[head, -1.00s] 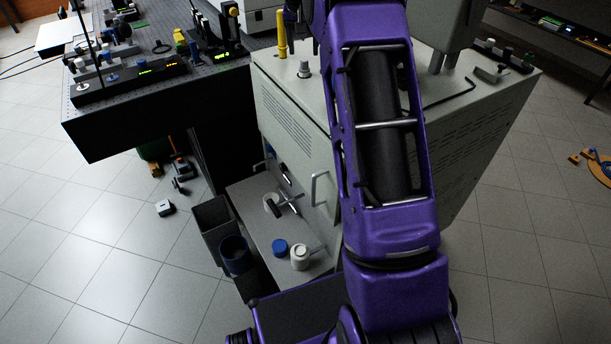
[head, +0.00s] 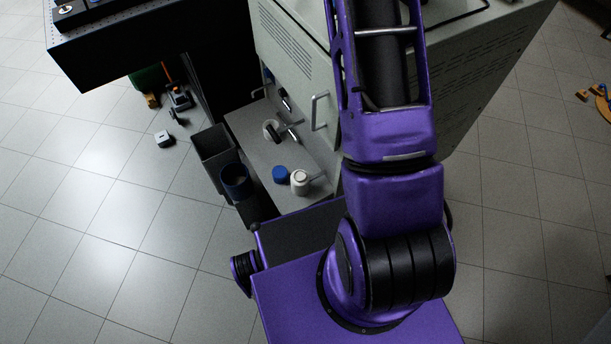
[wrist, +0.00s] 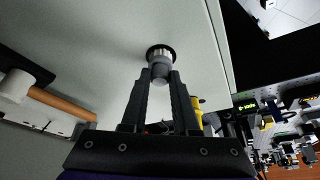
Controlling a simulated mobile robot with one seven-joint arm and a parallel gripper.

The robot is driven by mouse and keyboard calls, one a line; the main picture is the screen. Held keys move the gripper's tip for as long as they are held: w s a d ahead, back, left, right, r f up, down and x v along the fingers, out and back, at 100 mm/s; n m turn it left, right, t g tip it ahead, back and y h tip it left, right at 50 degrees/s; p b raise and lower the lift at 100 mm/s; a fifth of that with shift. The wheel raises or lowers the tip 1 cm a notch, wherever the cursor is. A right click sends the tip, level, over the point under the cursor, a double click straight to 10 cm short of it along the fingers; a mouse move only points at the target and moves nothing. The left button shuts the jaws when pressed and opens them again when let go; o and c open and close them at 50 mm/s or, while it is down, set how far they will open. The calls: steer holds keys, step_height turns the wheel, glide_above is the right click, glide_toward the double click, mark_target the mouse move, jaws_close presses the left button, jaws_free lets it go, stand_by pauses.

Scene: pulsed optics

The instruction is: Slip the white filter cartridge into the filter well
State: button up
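In the wrist view, my gripper (wrist: 160,78) has its two dark fingertips close against the sides of a short pale grey cylinder, which looks like the white filter cartridge (wrist: 160,70). The fingers appear shut on it. Its rounded end faces the camera. Just beyond it, in line, a bright metal collar with a dark ring (wrist: 160,50) sits on the pale cabinet top; this appears to be the filter well. Its opening is hidden behind the cylinder, and I cannot tell whether the two touch. The head view shows neither my gripper nor the well.
A yellow post (wrist: 196,105) stands near the well. The cabinet (head: 290,45) has an open shelf with a white jar (head: 300,182) and a blue cap (head: 281,173). Dark bins (head: 212,148) stand left of it. The floor at left is mostly clear.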

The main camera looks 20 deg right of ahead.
jaws_close()
steer(key=shift+r, duration=0.15)
steer(key=shift+r, duration=0.7)
steer(key=shift+w+r+p, duration=0.1)
steer(key=shift+r+p, duration=0.3)
steer(key=shift+r, duration=0.1)
steer(key=shift+s+r, duration=0.2)
steer(key=shift+r, duration=0.2)
steer(key=shift+w+r, duration=0.15)
steer(key=shift+r, duration=2.25)
